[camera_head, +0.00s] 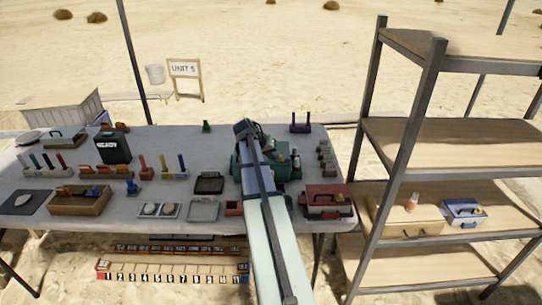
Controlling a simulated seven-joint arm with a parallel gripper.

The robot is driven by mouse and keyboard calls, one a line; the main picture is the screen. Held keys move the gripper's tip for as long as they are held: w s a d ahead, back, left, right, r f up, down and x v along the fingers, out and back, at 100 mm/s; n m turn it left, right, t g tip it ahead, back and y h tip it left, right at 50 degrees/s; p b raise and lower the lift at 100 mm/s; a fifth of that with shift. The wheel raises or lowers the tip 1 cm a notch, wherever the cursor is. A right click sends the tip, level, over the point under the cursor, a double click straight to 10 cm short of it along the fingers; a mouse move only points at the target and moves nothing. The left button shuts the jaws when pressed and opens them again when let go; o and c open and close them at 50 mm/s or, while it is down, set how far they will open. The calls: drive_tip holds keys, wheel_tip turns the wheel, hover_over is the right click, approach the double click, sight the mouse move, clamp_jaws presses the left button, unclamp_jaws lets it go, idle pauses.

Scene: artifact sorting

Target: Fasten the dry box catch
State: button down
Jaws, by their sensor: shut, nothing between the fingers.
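No label marks the dry box. A red box with a dark front (325,201) sits at the table's right front, and a teal case (281,168) stands behind it, partly covered by my arm. A small blue-and-white box (463,212) is on the shelf. I cannot make out the state of any catch. My arm reaches from the bottom over the table, and my gripper (247,130) is at its far end, by the teal case's back left. It is shut and empty. The fingers are small and mostly hidden by the arm.
The table (215,152) holds racks of coloured tools, a black container (113,147), a wooden tray (80,203) and flat trays. A metal-framed shelf (440,135) stands close on the right with a tan box (408,222). The table's back middle is fairly clear.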

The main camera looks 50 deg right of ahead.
drive_tip(key=shift+s+d, duration=1)
drive_tip(key=shift+w+a, duration=0.4)
drive_tip(key=shift+w, duration=0.05)
drive_tip(key=shift+w+a, duration=1)
drive_tip(key=shift+w, duration=0.05)
drive_tip(key=v, duration=1)
